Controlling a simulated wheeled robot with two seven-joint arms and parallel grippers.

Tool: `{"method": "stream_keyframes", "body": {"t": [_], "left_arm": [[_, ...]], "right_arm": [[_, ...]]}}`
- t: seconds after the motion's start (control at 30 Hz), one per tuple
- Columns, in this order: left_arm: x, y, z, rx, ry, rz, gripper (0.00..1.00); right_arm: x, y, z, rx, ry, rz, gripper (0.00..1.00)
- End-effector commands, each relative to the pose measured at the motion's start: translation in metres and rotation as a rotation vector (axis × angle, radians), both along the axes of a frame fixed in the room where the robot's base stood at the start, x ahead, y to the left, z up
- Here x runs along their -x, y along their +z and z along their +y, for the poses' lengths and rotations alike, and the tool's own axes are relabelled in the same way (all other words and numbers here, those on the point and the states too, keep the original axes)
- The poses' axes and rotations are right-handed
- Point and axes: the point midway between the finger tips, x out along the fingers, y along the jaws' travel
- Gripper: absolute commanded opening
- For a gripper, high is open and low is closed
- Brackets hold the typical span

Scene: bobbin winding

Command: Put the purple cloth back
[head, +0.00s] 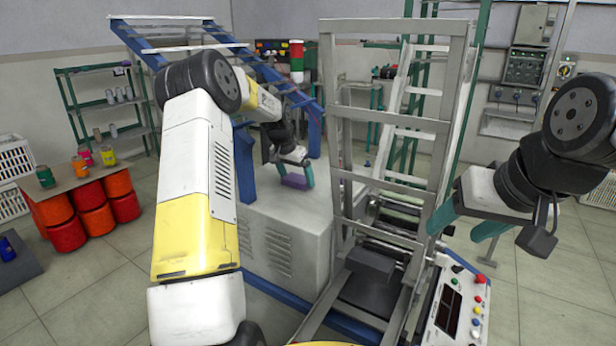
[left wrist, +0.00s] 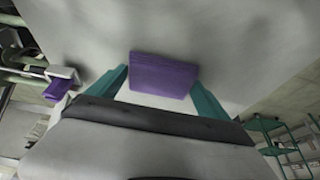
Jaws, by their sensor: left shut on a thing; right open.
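The purple cloth (head: 294,181) is a small folded block between the teal fingers of my left gripper (head: 297,177), at the light grey cabinet top. In the left wrist view the cloth (left wrist: 163,75) sits between the left gripper's fingertips (left wrist: 161,78), with the pale surface filling the view beyond it. My left gripper is shut on it. I cannot tell whether the cloth touches the cabinet top. My right gripper (head: 465,223) is open and empty, right of the tall grey frame.
The grey cabinet (head: 285,245) has a mostly bare top. The tall grey frame (head: 345,130) stands just right of it, and a control panel (head: 455,308) is at the front right. A second purple piece (left wrist: 57,90) shows at the left in the left wrist view. Red drums (head: 92,205) stand left.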

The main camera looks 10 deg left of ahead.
Motion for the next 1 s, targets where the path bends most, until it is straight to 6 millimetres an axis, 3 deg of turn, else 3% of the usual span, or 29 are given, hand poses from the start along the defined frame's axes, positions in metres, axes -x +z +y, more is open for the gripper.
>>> {"method": "stream_keyframes", "body": {"t": [0.1,0.13,0.17,0.53,1.0], "left_arm": [[0.000,-0.004,0.000,0.000,0.000,0.000,0.52],[0.000,-0.003,0.000,0.000,0.000,0.000,0.96],[0.000,-0.003,0.000,0.000,0.000,0.000,1.00],[0.002,0.008,0.001,-0.001,0.000,-0.001,1.00],[0.035,0.093,0.014,-0.001,0.001,-0.003,1.00]], "right_arm": [[0.000,0.000,0.000,0.000,0.000,0.000,0.59],[0.000,0.000,0.000,0.000,0.000,0.000,0.59],[0.000,0.000,0.000,0.000,0.000,0.000,0.59],[0.000,0.000,0.000,0.000,0.000,0.000,0.59],[0.000,0.000,0.000,0.000,0.000,0.000,0.59]]}}
